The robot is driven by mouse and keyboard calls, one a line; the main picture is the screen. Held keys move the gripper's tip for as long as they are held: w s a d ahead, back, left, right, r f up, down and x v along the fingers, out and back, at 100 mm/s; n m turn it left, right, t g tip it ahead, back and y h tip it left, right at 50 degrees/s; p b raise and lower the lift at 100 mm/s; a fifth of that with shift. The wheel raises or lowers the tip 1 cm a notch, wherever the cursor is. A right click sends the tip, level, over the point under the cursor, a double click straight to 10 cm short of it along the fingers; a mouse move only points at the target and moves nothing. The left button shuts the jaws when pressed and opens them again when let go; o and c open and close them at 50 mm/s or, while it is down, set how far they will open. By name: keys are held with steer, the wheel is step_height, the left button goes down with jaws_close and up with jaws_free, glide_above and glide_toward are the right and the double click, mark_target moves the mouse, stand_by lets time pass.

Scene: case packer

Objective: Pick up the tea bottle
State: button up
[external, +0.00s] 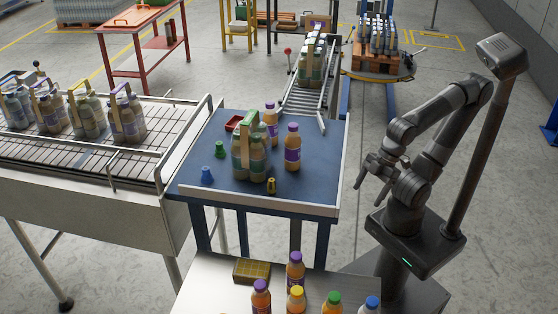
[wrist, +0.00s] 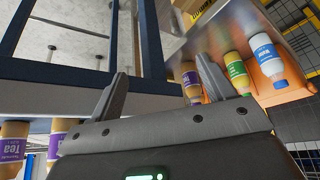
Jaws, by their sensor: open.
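Two bottles with purple labels reading "Tea" (wrist: 12,145) (wrist: 57,132) show at the lower left of the wrist view, partly cut off or covered by my gripper. In the external view, purple-capped bottles stand upright on the blue table (external: 292,148) (external: 270,118) and on the front steel table (external: 261,298) (external: 295,270). I cannot tell which of these the wrist view shows. My gripper (external: 363,170) is open and empty, in the air to the right of the blue table and apart from every bottle. Its spread fingers also show in the wrist view (wrist: 161,66).
A bottle carrier (external: 249,158) stands on the blue table (external: 215,185) with green and blue cups and a red tray. Yellow-, green- and blue-capped bottles (external: 333,302) stand on the steel table. A conveyor (external: 110,165) with filled carriers is at left. Floor between arm and blue table is clear.

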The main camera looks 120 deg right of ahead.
step_height(320, 180, up, 21)
steer(key=m+t+y, duration=0.9)
steer(key=m+y, duration=0.1)
steer(key=m, duration=1.9)
glide_above(290, 145)
steer(key=v, duration=0.9)
step_height(290, 145, down, 13)
steer(key=w+a, duration=0.1)
steer(key=x, duration=0.7)
steer(key=shift+d+r, duration=0.15)
steer(key=shift+r, duration=0.1)
